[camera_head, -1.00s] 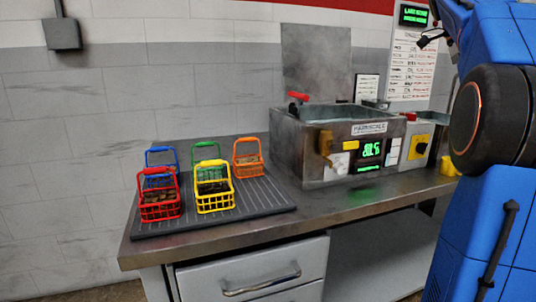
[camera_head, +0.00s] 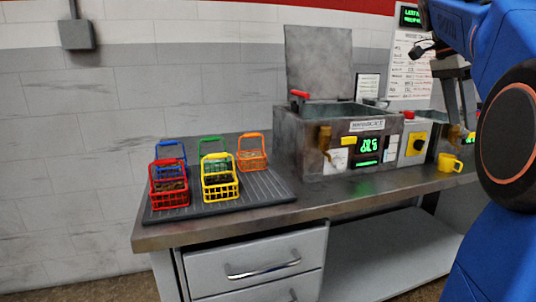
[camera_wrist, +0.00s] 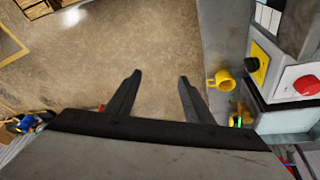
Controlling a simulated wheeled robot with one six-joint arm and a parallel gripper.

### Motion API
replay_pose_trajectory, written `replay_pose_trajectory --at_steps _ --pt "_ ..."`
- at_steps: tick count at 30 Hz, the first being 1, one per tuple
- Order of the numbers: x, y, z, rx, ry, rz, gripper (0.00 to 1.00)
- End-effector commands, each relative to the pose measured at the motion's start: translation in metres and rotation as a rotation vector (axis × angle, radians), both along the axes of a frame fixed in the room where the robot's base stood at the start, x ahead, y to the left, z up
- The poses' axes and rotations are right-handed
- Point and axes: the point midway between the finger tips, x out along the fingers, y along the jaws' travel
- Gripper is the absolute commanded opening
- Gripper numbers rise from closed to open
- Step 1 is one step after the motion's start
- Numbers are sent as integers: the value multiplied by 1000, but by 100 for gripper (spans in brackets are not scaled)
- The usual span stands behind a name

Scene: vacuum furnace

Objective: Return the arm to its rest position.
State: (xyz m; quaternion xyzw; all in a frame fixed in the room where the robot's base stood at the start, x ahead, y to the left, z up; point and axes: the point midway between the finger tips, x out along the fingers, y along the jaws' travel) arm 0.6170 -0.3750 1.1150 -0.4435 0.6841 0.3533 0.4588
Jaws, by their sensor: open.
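My gripper (camera_wrist: 160,78) is open and empty in the wrist view. Its two dark fingers stand apart with brown floor visible between them. In the head view, my gripper (camera_head: 462,122) hangs at the upper right, in front of the right end of the bench. My blue arm fills the right edge there and hides part of that end. I cannot tell from these frames how far the arm is from its rest position.
A metal bench (camera_head: 330,210) carries a furnace unit (camera_head: 300,135) with its lid raised. Several coloured wire baskets stand on a dark ribbed mat (camera_head: 265,195) at left. A yellow mug (camera_head: 449,163) stands near the front right edge; it also shows in the wrist view (camera_wrist: 222,80).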

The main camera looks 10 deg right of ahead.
Motion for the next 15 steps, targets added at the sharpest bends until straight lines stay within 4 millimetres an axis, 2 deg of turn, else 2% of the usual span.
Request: replay_pose_trajectory --at_steps 5,15 --pt "-2 43 -29 28 -10 246 47" --pt "-22 147 -123 72 -38 868 47"
